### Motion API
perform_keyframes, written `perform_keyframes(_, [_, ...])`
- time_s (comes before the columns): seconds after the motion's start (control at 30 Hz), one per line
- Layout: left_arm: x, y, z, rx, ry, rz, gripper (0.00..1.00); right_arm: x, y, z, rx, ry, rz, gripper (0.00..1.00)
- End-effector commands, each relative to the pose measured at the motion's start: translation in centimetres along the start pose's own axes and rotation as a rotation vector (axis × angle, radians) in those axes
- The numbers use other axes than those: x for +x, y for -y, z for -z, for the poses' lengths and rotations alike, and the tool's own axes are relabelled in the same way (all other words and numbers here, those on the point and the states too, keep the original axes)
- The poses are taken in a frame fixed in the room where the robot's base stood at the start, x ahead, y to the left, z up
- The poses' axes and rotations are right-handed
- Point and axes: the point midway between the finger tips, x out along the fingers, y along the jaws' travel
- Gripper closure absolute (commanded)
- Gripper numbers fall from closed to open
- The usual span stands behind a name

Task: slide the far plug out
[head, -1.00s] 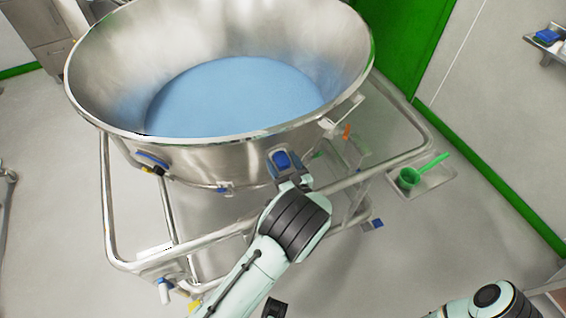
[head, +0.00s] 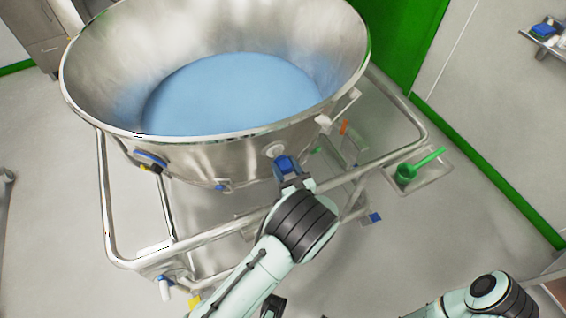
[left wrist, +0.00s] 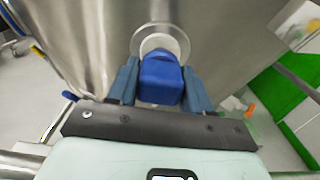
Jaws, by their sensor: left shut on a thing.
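The blue plug (head: 286,166) is held in my left gripper (head: 291,180), which is shut on it, at the front wall of the steel bowl (head: 215,160). A pale round port (head: 274,150) shows in the wall just behind the plug. In the left wrist view the blue plug (left wrist: 160,78) sits between the two blue-grey fingers, with the port's round rim (left wrist: 160,40) visible beyond it. I cannot tell whether the plug's hidden end is fully clear of the port. My right arm shows at the lower right, its gripper out of view.
The bowl holds blue material (head: 230,95) and stands in a tubular steel frame (head: 205,237). Another blue fitting (head: 150,158) is on the bowl's left side. A green scoop (head: 407,171) lies on a tray at right. Open floor lies in front of the frame.

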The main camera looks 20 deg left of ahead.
Motion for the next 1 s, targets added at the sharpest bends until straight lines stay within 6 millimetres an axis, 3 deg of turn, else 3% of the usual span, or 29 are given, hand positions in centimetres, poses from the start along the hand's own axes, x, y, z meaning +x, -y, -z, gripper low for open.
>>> perform_keyframes(0.07, [-0.4, 0.1, 0.2, 0.001, -0.006, 0.004, 1.0, 0.0, 0.0, 0.0, 0.0, 0.0, 0.0, 1.0])
perform_keyframes(0.1, [-0.4, 0.1, 0.2, 0.001, -0.006, 0.004, 0.38, 0.0, 0.0, 0.0, 0.0, 0.0, 0.0, 1.0])
perform_keyframes(0.13, [-0.3, 0.1, 0.2, 0.001, -0.005, 0.004, 0.3, 0.0, 0.0, 0.0, 0.0, 0.0, 0.0, 1.0])
perform_keyframes(0.43, [-0.3, 0.1, 0.1, 0.001, -0.004, 0.003, 0.3, 0.0, 0.0, 0.0, 0.0, -0.001, 0.0, 1.0])
perform_keyframes(0.57, [-1.4, 0.1, 0.1, 0.001, -0.005, 0.006, 0.3, 0.0, 0.0, 0.0, 0.0, -0.001, 0.0, 1.0])
perform_keyframes(1.0, [-10.6, 0.1, 0.1, 0.002, -0.004, 0.007, 0.3, -0.1, 0.0, 0.0, 0.0, 0.0, 0.0, 1.0])
